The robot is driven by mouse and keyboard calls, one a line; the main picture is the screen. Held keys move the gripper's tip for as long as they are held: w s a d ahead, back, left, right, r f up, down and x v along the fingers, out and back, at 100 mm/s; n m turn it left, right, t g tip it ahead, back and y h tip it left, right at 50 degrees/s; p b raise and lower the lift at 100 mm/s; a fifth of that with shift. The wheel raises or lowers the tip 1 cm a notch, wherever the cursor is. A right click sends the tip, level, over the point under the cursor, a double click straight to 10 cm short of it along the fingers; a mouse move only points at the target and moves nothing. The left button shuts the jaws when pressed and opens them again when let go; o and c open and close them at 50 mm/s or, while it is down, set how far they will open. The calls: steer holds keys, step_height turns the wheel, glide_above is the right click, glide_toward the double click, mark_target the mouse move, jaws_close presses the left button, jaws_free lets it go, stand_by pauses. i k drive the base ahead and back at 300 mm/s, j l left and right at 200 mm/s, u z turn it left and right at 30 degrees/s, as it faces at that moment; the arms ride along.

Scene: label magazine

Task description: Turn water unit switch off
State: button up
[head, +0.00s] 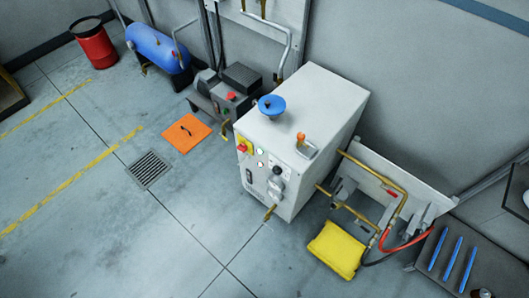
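A white box-shaped unit (325,100) stands on the floor against the wall in the head view. My gripper is not in view.
Brass pipes (385,172), red and black hoses and a yellow block (337,250) crowd its right side. A dark bench with blue bars (452,257) stands lower right. An orange floor plate (187,133) and a floor grate (149,169) lie left; the floor in front is clear.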

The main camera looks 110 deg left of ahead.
mark_target(242, 148)
steer(key=u, duration=3.45)
